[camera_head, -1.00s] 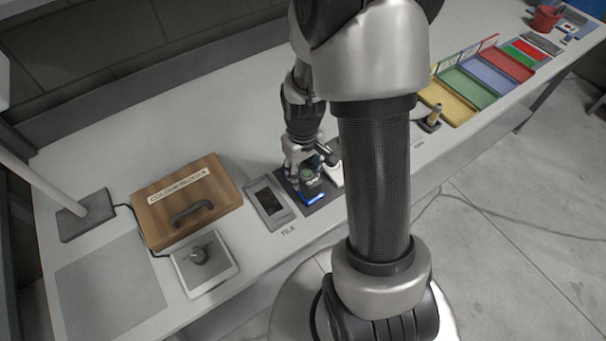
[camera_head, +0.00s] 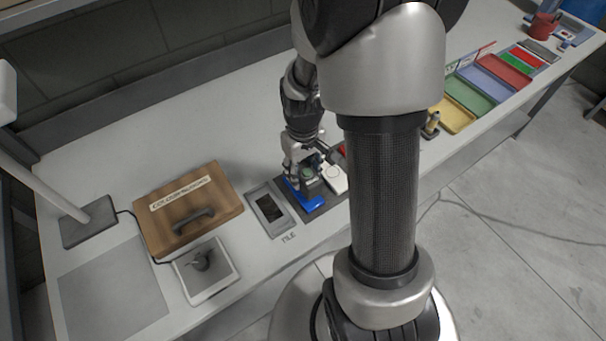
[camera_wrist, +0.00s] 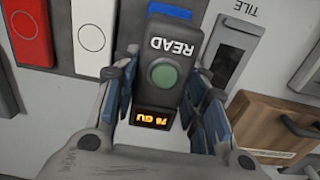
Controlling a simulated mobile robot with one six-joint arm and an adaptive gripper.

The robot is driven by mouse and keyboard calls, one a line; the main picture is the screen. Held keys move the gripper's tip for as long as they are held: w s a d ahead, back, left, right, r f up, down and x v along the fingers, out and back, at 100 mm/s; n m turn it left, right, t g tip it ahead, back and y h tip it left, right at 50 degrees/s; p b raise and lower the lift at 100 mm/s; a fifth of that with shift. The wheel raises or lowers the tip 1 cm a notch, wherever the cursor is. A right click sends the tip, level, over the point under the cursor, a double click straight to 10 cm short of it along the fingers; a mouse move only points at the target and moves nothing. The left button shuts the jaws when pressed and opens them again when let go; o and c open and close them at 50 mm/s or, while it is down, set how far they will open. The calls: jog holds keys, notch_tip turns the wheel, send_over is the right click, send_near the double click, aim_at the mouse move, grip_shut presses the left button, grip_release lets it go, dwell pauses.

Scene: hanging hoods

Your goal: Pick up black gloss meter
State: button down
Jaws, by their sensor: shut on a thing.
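The black gloss meter (camera_wrist: 162,40) shows in the wrist view with its READ label, a round green button and a lit orange display. My gripper (camera_wrist: 165,88) is shut on it, with one finger on each side. In the head view the meter (camera_head: 308,173) is held below my gripper (camera_head: 305,165), over a blue tile (camera_head: 308,204). The blue tile also shows past the meter's far end in the wrist view (camera_wrist: 167,12). The meter's underside is hidden, so the size of any gap below it cannot be told.
A grey framed tile (camera_head: 269,209) lies left of the meter, and a white tile (camera_head: 335,180) right of it. Coloured trays (camera_head: 475,85) lie at the right.

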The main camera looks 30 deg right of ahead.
aim_at(303, 169)
notch_tip(303, 169, up, 16)
jog(key=p, duration=0.4)
jog(key=shift+r+p, duration=0.15)
jog(key=shift+p, duration=0.25)
